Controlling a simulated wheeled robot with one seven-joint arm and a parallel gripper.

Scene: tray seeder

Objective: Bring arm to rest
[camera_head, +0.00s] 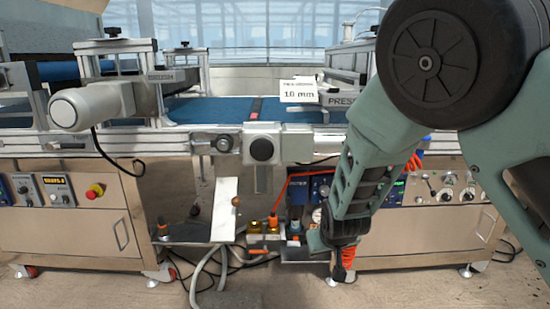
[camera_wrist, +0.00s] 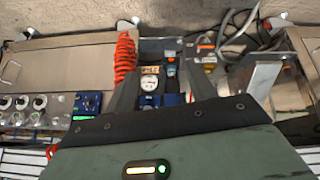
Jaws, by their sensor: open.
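My green-grey arm hangs down on the right side of the head view, bent, with its end low in front of the machine. My gripper (camera_head: 342,268) is at the bottom of it, seen small and dark, next to the orange coiled hose. In the wrist view my gripper (camera_wrist: 162,75) shows two grey fingers standing apart with nothing held between them. Beyond the fingers are a pressure gauge (camera_wrist: 149,83) and small blue and brass fittings. I cannot tell the exact gap from the fingers to these parts.
The tray seeder's blue conveyor belt (camera_head: 205,110) runs across the middle, with a "10 mm" sign (camera_head: 299,91) above it. A control panel (camera_head: 440,188) is behind my arm. An orange coiled hose (camera_wrist: 125,58) hangs close to the left finger. The left cabinet (camera_head: 65,228) has a red stop button.

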